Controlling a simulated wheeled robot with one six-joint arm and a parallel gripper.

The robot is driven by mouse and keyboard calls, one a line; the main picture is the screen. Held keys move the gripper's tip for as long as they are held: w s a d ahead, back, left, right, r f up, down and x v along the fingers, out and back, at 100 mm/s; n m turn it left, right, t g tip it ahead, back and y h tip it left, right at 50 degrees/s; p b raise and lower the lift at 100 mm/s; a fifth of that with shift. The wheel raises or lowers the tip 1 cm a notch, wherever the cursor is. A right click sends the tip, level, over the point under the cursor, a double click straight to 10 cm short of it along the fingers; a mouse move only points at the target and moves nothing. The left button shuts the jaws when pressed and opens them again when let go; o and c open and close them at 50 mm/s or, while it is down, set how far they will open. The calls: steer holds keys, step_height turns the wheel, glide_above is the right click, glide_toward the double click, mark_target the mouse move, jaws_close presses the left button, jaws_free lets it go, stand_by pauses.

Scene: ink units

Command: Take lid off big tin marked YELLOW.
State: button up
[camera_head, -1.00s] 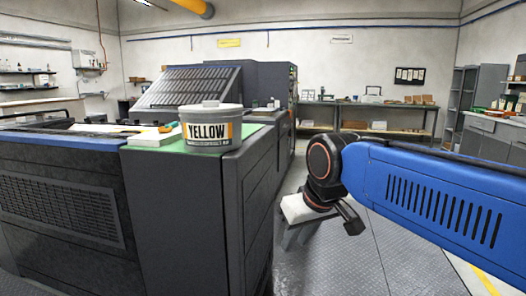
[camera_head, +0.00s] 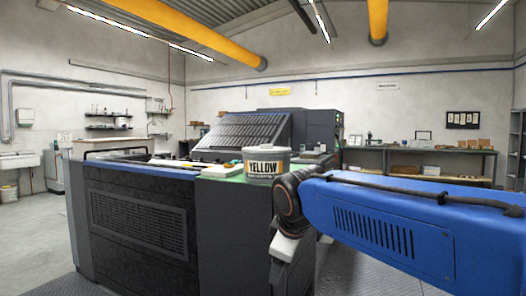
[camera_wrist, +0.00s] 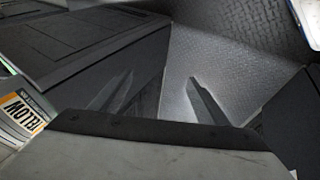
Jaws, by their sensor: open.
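The big tin marked YELLOW (camera_head: 265,167) stands upright on the green top of the dark press cabinet. Its pale lid (camera_head: 266,150) is on it. In the wrist view the tin (camera_wrist: 22,118) shows only in part at the left edge, with its label tilted. My gripper (camera_wrist: 155,92) is open and empty, its two fingers apart over the cabinet side and the floor. In the head view my wrist (camera_head: 285,245) hangs just right of and below the tin, apart from it; the fingers are not clear there.
The dark press (camera_head: 150,215) fills the left and middle. A white pad (camera_head: 222,170) lies left of the tin, close to it. Small items stand right of the tin. A shelf bench (camera_head: 420,163) stands along the back wall. The floor at the left (camera_head: 35,240) is clear.

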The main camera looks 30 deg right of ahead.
steer(key=w+d+r+n+t+h, duration=0.1)
steer(key=w+d+r+n, duration=0.3)
steer(key=w+r, duration=0.55)
steer(key=w+d+r+n+t+h, duration=0.1)
steer(key=w+r+n, duration=0.4)
steer(key=w+r, duration=0.4)
steer(key=n+t+h, duration=0.2)
steer(key=n+h, duration=0.2)
steer(key=n, duration=0.7)
glide_toward(267, 147)
steer(key=w, duration=0.1)
steer(key=w+d, duration=0.1)
steer(key=w, duration=0.1)
steer(key=shift+w+d+r+n, duration=0.1)
steer(key=shift+w+d+n, duration=0.15)
steer(key=shift+d+n, duration=0.1)
steer(key=shift+x, duration=2.7)
steer(key=shift+s+d, duration=0.15)
steer(key=shift+s, duration=0.1)
steer(key=c, duration=1.2)
